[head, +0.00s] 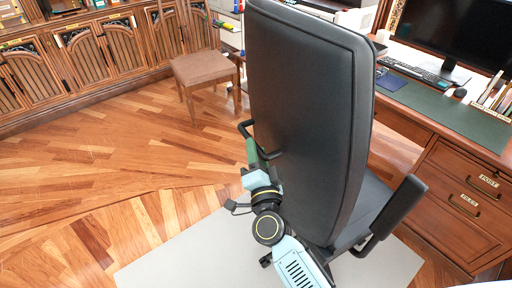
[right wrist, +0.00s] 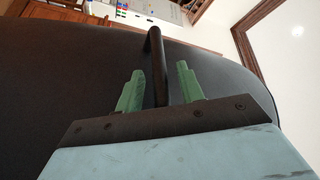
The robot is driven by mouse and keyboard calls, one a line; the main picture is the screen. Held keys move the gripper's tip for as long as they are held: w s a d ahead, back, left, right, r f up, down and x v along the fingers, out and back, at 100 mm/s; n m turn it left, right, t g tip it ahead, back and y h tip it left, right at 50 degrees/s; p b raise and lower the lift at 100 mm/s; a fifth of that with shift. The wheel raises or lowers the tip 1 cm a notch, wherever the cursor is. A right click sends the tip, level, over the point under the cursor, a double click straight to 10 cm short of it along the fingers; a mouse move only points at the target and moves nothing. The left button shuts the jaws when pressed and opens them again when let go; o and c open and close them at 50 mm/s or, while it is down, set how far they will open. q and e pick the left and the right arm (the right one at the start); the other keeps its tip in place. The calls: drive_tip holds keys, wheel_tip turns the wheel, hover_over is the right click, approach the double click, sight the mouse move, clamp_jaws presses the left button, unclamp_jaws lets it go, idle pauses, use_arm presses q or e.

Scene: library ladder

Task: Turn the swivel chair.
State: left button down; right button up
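The black swivel chair (head: 305,110) stands in front of the desk with its tall back towards me. Its seat and one armrest (head: 400,207) show at the right of the back. My right gripper (head: 252,153) is at this handle. In the right wrist view, the two green fingers of my right gripper (right wrist: 160,90) are apart. The handle (right wrist: 157,62) runs between them, with a gap visible on each side. My left gripper is not in view.
A wooden desk (head: 465,185) with drawers, a keyboard (head: 413,70) and a monitor (head: 450,35) stands close at the right. A brown wooden chair (head: 203,68) stands at the back by the cabinets (head: 85,55). The wooden floor (head: 110,165) at the left is clear.

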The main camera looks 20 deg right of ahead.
drive_tip(key=shift+w+d+r, duration=0.1)
drive_tip(key=shift+w+r, duration=0.05)
drive_tip(key=shift+w, duration=0.45)
clamp_jaws()
